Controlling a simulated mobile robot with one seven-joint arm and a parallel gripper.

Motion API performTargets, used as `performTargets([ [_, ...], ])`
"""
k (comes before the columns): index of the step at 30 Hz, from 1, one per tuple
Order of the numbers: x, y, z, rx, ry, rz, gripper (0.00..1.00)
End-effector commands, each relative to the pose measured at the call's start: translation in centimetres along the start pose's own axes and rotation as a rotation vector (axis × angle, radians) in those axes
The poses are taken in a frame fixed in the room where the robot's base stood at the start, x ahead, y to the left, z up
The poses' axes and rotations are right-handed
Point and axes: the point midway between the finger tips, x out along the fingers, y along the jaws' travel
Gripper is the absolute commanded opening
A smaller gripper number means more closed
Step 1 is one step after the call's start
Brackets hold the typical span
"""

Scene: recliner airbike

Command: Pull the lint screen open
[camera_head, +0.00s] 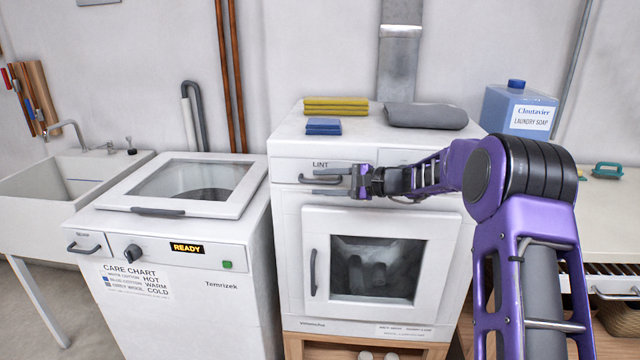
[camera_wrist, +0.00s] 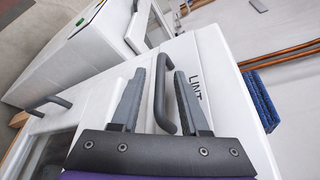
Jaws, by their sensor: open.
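The white lint screen front (camera_head: 288,168), marked LINT, is at the upper left of the dryer (camera_head: 292,250). It looks closed, flush with the dryer. Its dark bar handle (camera_head: 305,179) also shows in the wrist view (camera_wrist: 159,95). My gripper (camera_head: 318,182) is at this handle, reaching in from the right. In the wrist view my gripper (camera_wrist: 161,76) is open, with one finger on each side of the handle. Gaps show between handle and fingers there, so it is not clamped. Part of the handle is hidden by the fingers in the head view.
The dryer door (camera_head: 312,225) below is closed. Yellow cloths (camera_head: 336,104), blue cloths (camera_head: 323,126) and a grey roll (camera_head: 425,116) lie on top. A washer (camera_head: 185,260) stands close at left. A soap jug (camera_head: 500,105) is at right. The floor in front is mostly out of view.

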Motion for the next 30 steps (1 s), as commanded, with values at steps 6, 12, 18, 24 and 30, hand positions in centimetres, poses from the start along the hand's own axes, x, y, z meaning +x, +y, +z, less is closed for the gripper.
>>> performTargets([
  [6, 1.01, -0.05, 0.00, 0.000, 0.001, -0.001, 0.45],
  [12, 1.01, -0.04, 0.00, 0.000, 0.001, -0.001, 0.45],
  [18, 1.00, -0.03, 0.01, 0.000, 0.001, 0.000, 0.11],
  [24, 0.99, -0.03, 0.01, 0.000, 0.001, 0.000, 0.00],
  [30, 0.99, -0.04, 0.02, 0.000, 0.001, 0.000, 0.00],
])
